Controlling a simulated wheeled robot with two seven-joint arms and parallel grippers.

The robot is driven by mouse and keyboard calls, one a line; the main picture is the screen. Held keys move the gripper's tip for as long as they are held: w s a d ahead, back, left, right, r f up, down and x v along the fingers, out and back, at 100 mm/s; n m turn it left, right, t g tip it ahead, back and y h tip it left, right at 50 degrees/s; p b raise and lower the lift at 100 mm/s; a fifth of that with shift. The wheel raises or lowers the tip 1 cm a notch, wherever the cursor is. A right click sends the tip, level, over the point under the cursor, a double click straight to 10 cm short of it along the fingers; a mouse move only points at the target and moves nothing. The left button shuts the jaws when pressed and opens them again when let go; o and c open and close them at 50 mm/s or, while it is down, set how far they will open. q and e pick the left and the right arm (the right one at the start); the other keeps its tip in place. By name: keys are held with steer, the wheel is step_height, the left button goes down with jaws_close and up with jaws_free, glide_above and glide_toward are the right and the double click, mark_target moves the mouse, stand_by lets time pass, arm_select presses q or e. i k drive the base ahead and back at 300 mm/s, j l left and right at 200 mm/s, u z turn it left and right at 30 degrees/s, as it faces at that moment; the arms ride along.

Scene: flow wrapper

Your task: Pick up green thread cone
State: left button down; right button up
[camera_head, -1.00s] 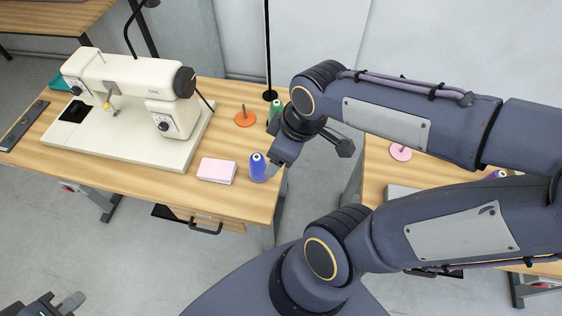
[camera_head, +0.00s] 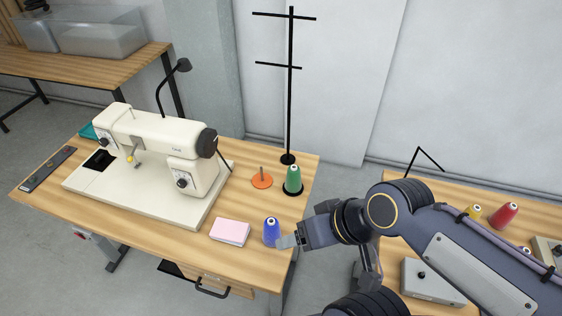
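The green thread cone (camera_head: 293,180) stands upright on a black round base near the back right corner of the sewing table (camera_head: 140,235). My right gripper (camera_head: 287,242) reaches in from the right, low over the table's right edge, in front of the green cone and apart from it. Its fingertip end is right beside a blue thread cone (camera_head: 271,233); I cannot tell whether they touch. Only one finger shows clearly, so its opening is unclear. My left gripper is out of view.
An orange spool holder (camera_head: 261,179) stands left of the green cone, and a black pole stand (camera_head: 289,110) behind it. A pink pad (camera_head: 230,232) and a sewing machine (camera_head: 160,150) are further left. A second table at right holds red (camera_head: 505,215) and yellow (camera_head: 473,212) cones.

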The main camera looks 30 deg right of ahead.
mark_target(293, 184)
steer(key=z, duration=1.15)
